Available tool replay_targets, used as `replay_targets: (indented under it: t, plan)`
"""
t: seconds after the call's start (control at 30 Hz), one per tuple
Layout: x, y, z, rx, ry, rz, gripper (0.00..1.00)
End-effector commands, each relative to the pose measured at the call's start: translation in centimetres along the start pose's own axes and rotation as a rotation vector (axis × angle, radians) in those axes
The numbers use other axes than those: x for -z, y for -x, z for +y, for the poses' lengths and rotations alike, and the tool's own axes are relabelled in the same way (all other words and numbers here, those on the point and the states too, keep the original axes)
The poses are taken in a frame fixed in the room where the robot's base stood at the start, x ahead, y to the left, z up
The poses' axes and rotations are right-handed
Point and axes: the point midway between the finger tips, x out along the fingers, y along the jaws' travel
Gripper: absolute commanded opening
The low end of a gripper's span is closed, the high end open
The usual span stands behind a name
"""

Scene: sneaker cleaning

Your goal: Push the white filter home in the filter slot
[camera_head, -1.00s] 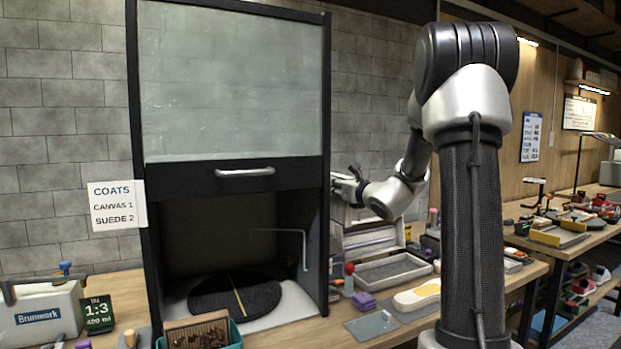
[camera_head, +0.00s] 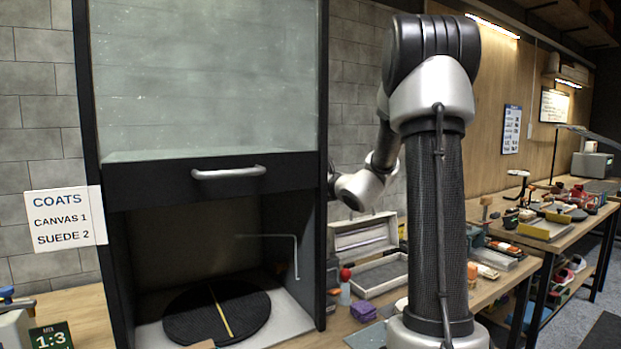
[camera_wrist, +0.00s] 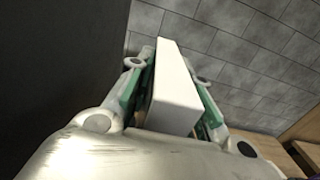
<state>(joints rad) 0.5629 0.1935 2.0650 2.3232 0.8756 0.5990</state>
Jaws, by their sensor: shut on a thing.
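The white filter (camera_wrist: 176,92) is a pale block between the two fingers of my gripper (camera_wrist: 168,68) in the wrist view. My gripper is shut on it, with a green-sided finger on each side, and its far end points at the grey brick wall. In the head view my gripper is mostly hidden behind the right side of the dark spray booth (camera_head: 323,120); only my wrist shows beside it. The filter cannot be made out there. The filter slot is not seen in either view.
A dark surface (camera_wrist: 55,60) fills the left of the wrist view. Below my arm in the head view are a grey tray (camera_head: 378,277), an open pale box (camera_head: 362,237), a red-topped bottle (camera_head: 345,287) and a purple block (camera_head: 363,311). The booth holds a round black turntable (camera_head: 190,312).

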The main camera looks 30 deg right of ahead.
Motion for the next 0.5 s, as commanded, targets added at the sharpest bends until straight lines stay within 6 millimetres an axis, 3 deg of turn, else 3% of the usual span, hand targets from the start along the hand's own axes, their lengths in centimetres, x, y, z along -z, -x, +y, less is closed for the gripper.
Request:
replay_targets:
  t: [0.5]
  plan:
    - [4.7,0.0,0.0,0.000,-0.001,0.002,0.00]
